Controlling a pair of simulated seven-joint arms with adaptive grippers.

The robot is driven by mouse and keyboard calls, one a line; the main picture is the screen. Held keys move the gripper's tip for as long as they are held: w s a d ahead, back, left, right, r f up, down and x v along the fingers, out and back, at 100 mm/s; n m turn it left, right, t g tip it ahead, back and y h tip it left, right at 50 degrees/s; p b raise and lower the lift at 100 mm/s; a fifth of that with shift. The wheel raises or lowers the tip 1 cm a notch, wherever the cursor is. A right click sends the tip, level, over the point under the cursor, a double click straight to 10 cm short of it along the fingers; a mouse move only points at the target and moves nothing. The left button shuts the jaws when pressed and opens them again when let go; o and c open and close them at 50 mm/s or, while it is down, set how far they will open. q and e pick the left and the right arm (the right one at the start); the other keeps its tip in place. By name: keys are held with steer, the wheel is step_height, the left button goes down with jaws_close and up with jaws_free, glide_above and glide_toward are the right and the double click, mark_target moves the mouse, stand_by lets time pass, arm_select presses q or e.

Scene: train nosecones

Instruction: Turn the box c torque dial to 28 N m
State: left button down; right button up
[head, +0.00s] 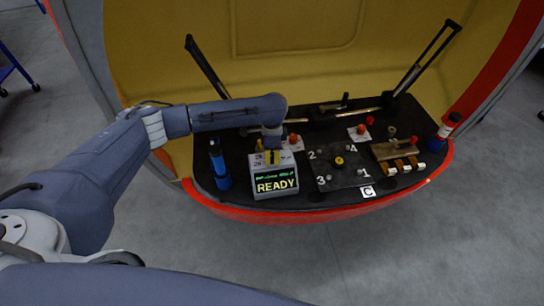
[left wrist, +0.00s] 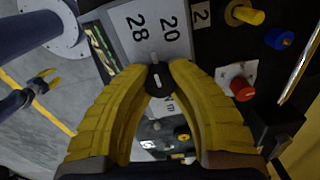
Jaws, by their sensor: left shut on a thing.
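The grey torque box (head: 273,190) stands on the black console, its screen reading READY. Its dial (left wrist: 157,78) is a small black knob with a white mark, on a white face with 28 and 20 printed beside it; it shows in the left wrist view. My left gripper (left wrist: 158,68) is shut on the dial, with a yellow fingertip on each side. In the head view the gripper (head: 272,147) is over the box top and hides the dial. I cannot tell the exact setting. My right gripper (left wrist: 50,79) shows small at the left wrist view's edge, its fingers apart.
A blue cylinder (head: 219,168) stands left of the box. A numbered plate (head: 338,172) with a yellow knob is to the right, and a C tag (head: 368,191) lies at the front edge. Red knobs (head: 361,130) and a brown block (head: 396,149) stand further right.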

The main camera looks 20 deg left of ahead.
mark_target(273, 156)
stand_by(0.3)
arm_select(q)
steer(key=c, duration=1.1)
jaws_free()
steer(key=shift+o, duration=0.2)
step_height(273, 156, up, 12)
steer(key=shift+d, duration=0.1)
